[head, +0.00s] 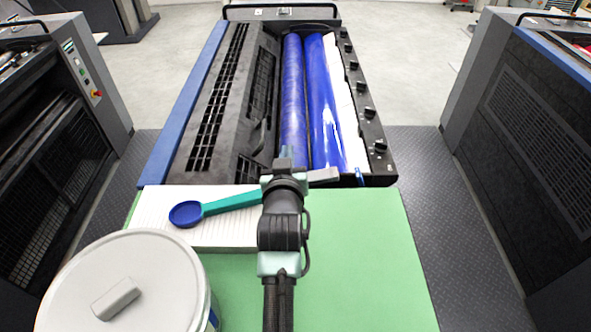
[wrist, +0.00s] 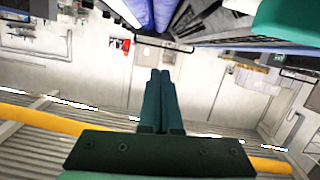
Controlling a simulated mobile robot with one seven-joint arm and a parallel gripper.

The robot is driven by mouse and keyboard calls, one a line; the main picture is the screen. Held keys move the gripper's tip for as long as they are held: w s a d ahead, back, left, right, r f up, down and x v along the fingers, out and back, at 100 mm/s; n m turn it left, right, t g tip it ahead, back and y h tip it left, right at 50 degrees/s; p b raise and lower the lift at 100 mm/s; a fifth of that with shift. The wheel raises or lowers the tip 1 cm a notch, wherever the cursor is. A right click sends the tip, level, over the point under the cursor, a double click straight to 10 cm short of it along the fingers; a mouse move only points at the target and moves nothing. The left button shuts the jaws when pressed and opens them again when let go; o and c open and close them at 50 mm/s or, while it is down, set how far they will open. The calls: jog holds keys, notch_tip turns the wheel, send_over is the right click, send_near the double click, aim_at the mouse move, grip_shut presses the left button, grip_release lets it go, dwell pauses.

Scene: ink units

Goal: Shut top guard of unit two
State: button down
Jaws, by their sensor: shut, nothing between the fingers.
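The ink unit in front of me has a black slotted guard (head: 215,110) lying back on the left side of its top. A dark handle (head: 259,137) stands on the guard's right part. Two blue-inked rollers (head: 293,100) are exposed to the right of the guard. No number is readable on the unit, so I cannot tell which one it is by label. My gripper (head: 287,155) is over the near end of the rollers, right of the handle and apart from it. In the wrist view its two fingers (wrist: 160,80) are together and empty.
A green-topped surface (head: 350,250) before the unit holds a white paper stack (head: 160,212), a blue-and-teal ink scoop (head: 187,213) and a lidded white bucket (head: 130,280). Black knobs (head: 370,113) line the unit's right edge. Other units stand left (head: 85,65) and right (head: 480,70), with grey walkways between.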

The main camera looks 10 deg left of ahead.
jog(key=b+v, duration=0.1)
jog(key=v, duration=0.6)
jog(key=shift+d, duration=0.25)
